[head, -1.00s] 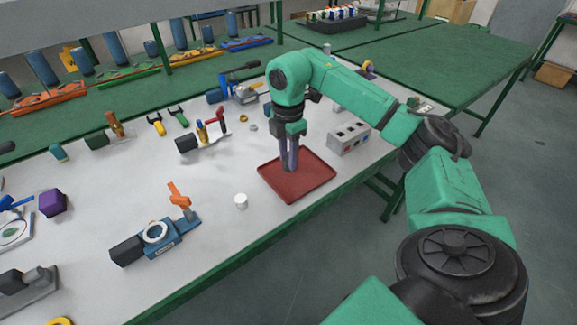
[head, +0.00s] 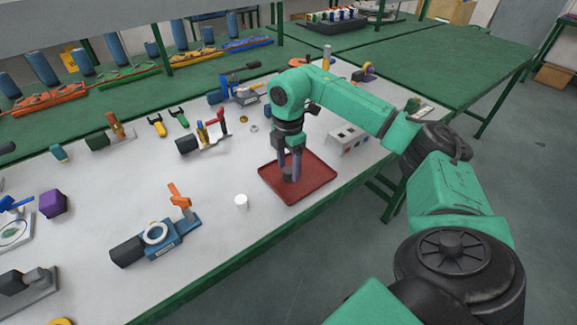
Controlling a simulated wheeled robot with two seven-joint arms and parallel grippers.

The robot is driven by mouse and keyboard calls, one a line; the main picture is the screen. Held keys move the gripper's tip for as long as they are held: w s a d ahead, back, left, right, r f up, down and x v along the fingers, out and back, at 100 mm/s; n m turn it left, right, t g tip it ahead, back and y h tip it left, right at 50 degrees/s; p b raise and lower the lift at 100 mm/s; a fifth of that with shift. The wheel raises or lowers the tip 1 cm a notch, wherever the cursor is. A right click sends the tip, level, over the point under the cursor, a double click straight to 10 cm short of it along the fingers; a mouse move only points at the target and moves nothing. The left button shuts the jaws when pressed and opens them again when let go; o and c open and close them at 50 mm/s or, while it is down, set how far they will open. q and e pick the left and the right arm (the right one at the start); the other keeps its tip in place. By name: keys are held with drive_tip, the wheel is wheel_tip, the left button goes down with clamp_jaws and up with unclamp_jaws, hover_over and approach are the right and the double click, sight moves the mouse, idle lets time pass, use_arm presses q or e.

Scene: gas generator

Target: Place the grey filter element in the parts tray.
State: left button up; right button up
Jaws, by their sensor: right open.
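The red parts tray (head: 318,183) lies near the front edge of the white tabletop. My right gripper (head: 291,175) points down over the tray's left part, with its jaws open and its fingertips low, close to the tray floor. A small dark grey piece, which looks like the grey filter element (head: 290,179), shows between the fingertips in the tray. The fingers partly hide it, and I cannot tell whether it touches them. My left gripper is not in view.
A blue clamp with an orange handle (head: 160,238) lies further left. A grey block with holes (head: 347,139) stands close behind the tray on the right. The tabletop between the tray and the clamp is mostly clear.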

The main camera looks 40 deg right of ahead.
sight(288, 169)
wheel_tip(288, 169, up, 12)
drive_tip(key=p, duration=0.1)
idle(0.5)
